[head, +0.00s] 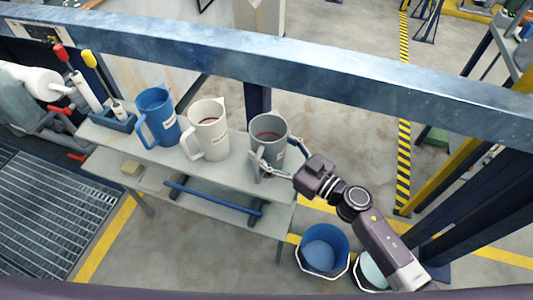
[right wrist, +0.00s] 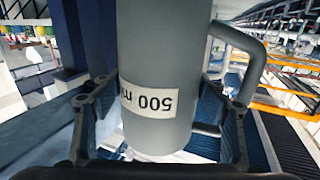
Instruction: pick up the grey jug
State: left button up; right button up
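The grey jug (head: 270,132) stands upright at the right end of the bench's top shelf, its handle towards the front. My right gripper (head: 278,160) reaches it from the right front, with one finger on each side of the jug. In the right wrist view the grey jug (right wrist: 158,75) appears upside down, with a "500" label and its handle at right. There the open fingers of my right gripper (right wrist: 165,115) stand on both sides of it, seemingly with small gaps. My left gripper is not in view.
A white jug (head: 209,133) and a blue jug (head: 158,118) stand left of the grey one on the bench (head: 232,178). Buckets (head: 322,250) stand on the floor below my right arm. A post rises at right.

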jog(key=c, duration=0.8)
jog(key=shift+o, duration=0.2)
jog(key=shift+r, duration=0.1)
